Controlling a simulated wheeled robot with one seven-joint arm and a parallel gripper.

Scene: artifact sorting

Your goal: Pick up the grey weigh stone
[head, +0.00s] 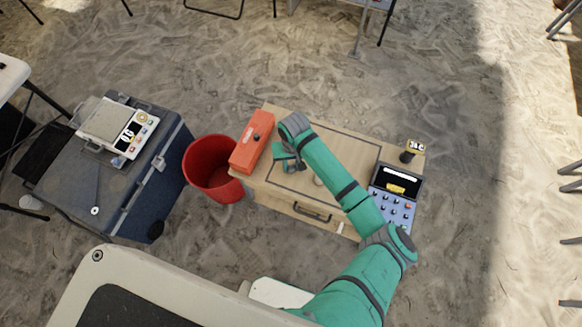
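A small pale grey rounded thing (318,182) lies on the wooden table (262,190), partly hidden behind my arm. It may be the grey weigh stone, but it is too small to be sure. My gripper (290,165) is over the table, to the left of that thing and to the right of the orange box. It points downward, and its fingers are small and partly hidden by my wrist. I cannot tell whether they are open or shut, or whether anything is between them.
An orange box (252,142) sits on the table's left end. A red bin (205,152) stands left of the table. A scale (104,120) rests on a dark case (75,190).

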